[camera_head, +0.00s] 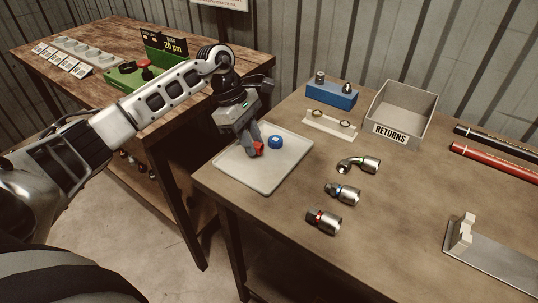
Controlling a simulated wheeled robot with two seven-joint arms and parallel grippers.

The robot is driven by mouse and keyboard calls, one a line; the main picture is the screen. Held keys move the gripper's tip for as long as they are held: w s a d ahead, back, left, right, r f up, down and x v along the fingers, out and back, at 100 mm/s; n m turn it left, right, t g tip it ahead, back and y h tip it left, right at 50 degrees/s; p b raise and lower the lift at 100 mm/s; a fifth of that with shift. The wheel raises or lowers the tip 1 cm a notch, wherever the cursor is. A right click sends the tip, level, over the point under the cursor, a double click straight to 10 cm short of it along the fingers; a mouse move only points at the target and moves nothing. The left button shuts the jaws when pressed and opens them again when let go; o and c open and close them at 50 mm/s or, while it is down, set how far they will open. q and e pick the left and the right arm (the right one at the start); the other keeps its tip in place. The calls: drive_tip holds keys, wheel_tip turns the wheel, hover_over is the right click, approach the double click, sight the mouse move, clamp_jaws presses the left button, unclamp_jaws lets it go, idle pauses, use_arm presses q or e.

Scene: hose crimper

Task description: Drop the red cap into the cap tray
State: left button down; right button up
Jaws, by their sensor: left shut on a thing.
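The red cap (259,148) is held between the fingers of my left gripper (255,146), which is shut on it. The gripper points down over the pale cap tray (273,183) at the left end of the right-hand table. The fingers partly cover the cap. I cannot tell whether the cap touches the tray floor or is slightly above it. A blue cap (275,142) sits in the tray just right of the red cap. My right gripper does not show.
Several metal hose fittings (343,193) lie right of the tray. A blue block (331,94), a white holder (329,126) and a grey RETURNS bin (401,112) stand behind. Black and red hoses (492,165) and a metal bracket (490,263) lie at right. Another wooden table (90,37) stands at left.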

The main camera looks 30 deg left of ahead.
use_arm(q)
drive_tip(key=shift+f, duration=0.35)
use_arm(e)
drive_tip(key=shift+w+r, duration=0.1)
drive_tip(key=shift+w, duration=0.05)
use_arm(q)
drive_tip(key=c, duration=1.1)
unclamp_jaws()
drive_tip(key=shift+a+r, duration=0.15)
drive_tip(key=shift+r, duration=0.1)
drive_tip(key=b+v, duration=0.1)
drive_tip(key=v, duration=1.4)
drive_tip(key=shift+a+r+b, duration=0.1)
drive_tip(key=shift+r+b, duration=0.05)
drive_tip(key=shift+b, duration=0.2)
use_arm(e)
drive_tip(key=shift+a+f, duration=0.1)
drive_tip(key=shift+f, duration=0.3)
